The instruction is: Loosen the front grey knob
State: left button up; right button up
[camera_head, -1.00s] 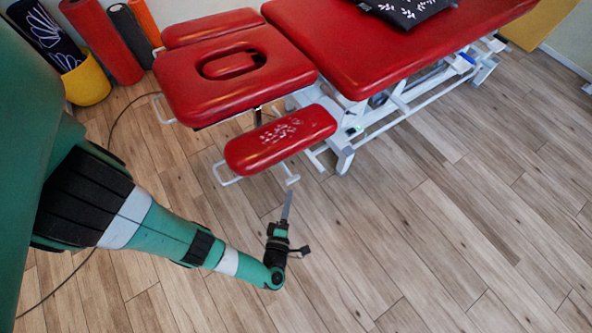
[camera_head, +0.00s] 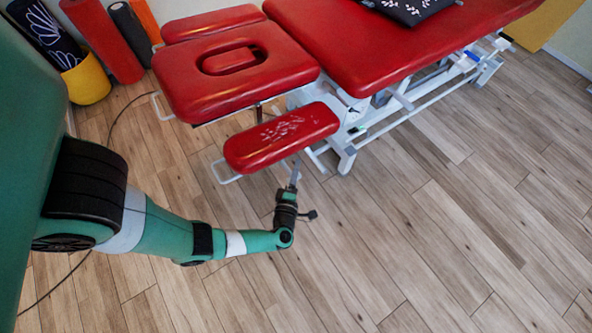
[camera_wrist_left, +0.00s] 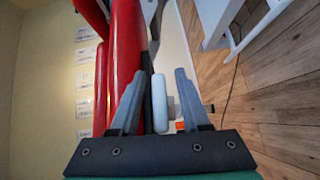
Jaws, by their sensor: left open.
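My left gripper (camera_head: 295,168) is at the front red armrest pad (camera_head: 281,137) of the treatment table, its tip at the pad's near lower edge. In the left wrist view, the left gripper (camera_wrist_left: 160,76) is open. The red pad (camera_wrist_left: 126,50) shows along and behind the left finger. A pale rounded bar (camera_wrist_left: 160,104) shows between the fingers, with a small grey piece (camera_wrist_left: 172,106) beside it. I cannot tell if this piece is the front grey knob, or whether the fingers touch anything. No grey knob stands out in the head view. My right gripper is not in view.
The red table (camera_head: 385,40) has a headrest (camera_head: 232,65) with a face hole, and a white frame (camera_head: 400,100). A white loop handle (camera_head: 223,172) sticks out left of the armrest pad. A yellow bin (camera_head: 87,80) stands at the back left. The wooden floor at right is clear.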

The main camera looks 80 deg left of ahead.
pick_arm(q)
grip_shut()
jog(key=n+y, duration=0.2)
jog(key=n, duration=0.1)
jog(key=shift+r+t+y, duration=0.3)
jog(key=shift+t+y, duration=0.1)
dwell(0.5)
grip_release()
jog(key=shift+r, duration=0.1)
jog(key=shift+s, duration=0.1)
